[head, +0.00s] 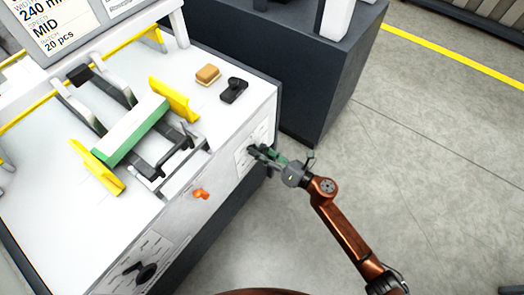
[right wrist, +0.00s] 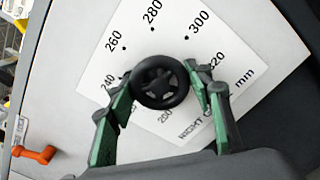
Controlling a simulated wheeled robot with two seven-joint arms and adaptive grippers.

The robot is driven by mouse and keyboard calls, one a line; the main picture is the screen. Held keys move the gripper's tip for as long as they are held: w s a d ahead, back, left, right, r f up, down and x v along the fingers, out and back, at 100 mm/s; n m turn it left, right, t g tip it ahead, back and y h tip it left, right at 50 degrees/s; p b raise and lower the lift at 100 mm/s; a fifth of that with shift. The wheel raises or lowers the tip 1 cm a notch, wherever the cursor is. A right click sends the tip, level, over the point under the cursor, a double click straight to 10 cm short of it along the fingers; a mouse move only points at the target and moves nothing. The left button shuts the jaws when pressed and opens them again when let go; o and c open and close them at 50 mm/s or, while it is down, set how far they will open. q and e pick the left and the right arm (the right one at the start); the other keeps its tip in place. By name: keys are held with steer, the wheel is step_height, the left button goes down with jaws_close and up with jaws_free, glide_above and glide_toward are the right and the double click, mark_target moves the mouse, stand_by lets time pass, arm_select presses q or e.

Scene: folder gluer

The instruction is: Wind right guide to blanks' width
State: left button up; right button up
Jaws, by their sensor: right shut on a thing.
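The right guide (head: 175,98) is a yellow plate standing at the right end of the green and white stack of blanks (head: 132,131); the left guide (head: 97,166) is a similar yellow plate at its left end. Any small gap between stack and right guide is too small to judge. In the right wrist view a black handwheel (right wrist: 160,82) sits on a white scale plate (right wrist: 137,43) marked from 200 to 320 mm. My right gripper (head: 260,152) is at the machine's front panel, its green-padded fingers shut on the handwheel from both sides. My left gripper is out of view.
A sign (head: 55,22) reads 240 mm, MID and 20 pcs. An orange handle (head: 201,194) and a black crank (head: 140,271) are on the front panel. A sponge-like block (head: 207,74) and a black device (head: 234,90) lie on top.

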steer(key=shift+s+a+f, duration=0.15)
steer(key=shift+s+f, duration=0.05)
steer(key=shift+f, duration=0.05)
steer(key=o, duration=1.2)
steer(key=shift+w+r, duration=0.1)
steer(key=shift+r, duration=0.05)
steer(key=v, duration=1.2)
